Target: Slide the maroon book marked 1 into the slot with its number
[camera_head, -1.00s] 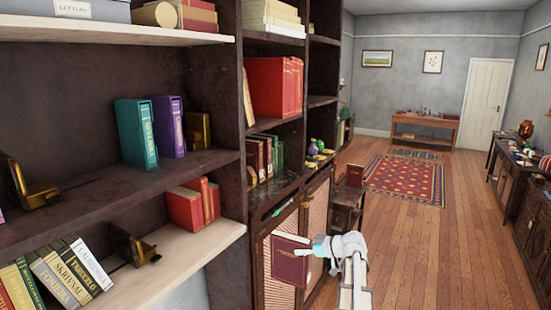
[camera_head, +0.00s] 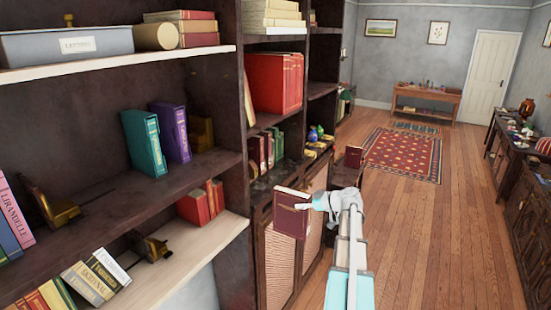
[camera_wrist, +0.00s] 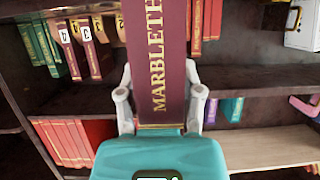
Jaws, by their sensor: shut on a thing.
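My gripper (camera_head: 307,203) is shut on a maroon book (camera_head: 288,217), held in front of the lower cabinet, apart from the shelves.
Teal (camera_head: 143,142) and purple (camera_head: 171,132) books stand on the middle left shelf beside brass bookends. Large red books (camera_head: 274,82) fill a shelf above a row of smaller books (camera_head: 266,151). Another dark red book (camera_head: 354,157) stands farther back.

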